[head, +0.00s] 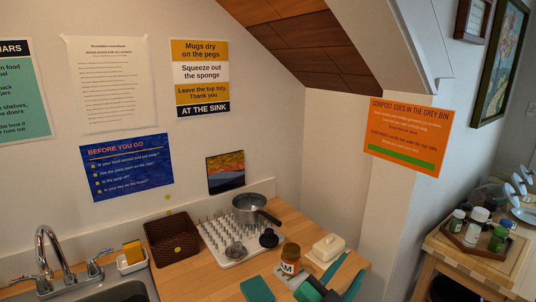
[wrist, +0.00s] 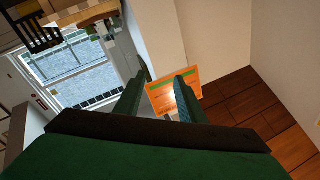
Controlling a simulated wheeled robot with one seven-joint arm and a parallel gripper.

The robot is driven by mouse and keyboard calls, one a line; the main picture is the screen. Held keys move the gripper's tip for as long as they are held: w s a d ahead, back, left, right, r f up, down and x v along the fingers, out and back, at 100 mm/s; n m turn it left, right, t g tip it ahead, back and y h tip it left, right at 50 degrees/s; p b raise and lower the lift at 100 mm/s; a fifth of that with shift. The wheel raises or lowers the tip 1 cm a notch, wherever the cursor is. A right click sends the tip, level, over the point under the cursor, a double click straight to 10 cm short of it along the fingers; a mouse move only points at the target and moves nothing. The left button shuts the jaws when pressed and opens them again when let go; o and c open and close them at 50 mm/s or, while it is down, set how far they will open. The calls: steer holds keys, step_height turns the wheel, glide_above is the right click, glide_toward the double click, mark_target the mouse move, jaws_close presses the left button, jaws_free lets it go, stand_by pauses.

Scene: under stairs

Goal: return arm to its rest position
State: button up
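My gripper (head: 355,262) shows at the bottom of the head view, over the right end of the wooden counter. Its dark green body is partly cut off by the frame edge, and its two teal fingers point up and to the right. In the wrist view my gripper (wrist: 160,78) has its fingers spread apart with nothing held between them. Beyond the fingers the orange poster (wrist: 174,98) shows on the wall. The rest of my arm is mostly out of view.
A jar with a brown lid (head: 290,257) and a white butter dish (head: 326,248) stand close to my gripper on the counter (head: 185,277). A saucepan (head: 250,208) sits on the white peg rack (head: 220,238). The sloped wooden ceiling (head: 315,50) hangs above.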

steer(key=s+a+f+n+t+y, duration=0.2)
steer(key=s+a+f+n+y, duration=0.3)
steer(key=s+f+n, duration=0.45)
steer(key=s+a+f+n+t+y, duration=0.1)
steer(key=s+a+f+n+y, duration=0.5)
steer(key=f, duration=0.6)
steer(key=s+a+f, duration=0.1)
steer(key=s+a, duration=0.2)
steer(key=s, duration=0.5)
steer(key=s+a+f+m+g+y, duration=0.1)
steer(key=s+a, duration=0.1)
steer(key=s, duration=0.7)
steer(key=s+a+f+m, duration=0.1)
steer(key=s+a, duration=0.2)
steer(key=s, duration=0.5)
steer(key=shift+s+a+f+g, duration=0.35)
steer(key=shift+f+g, duration=0.05)
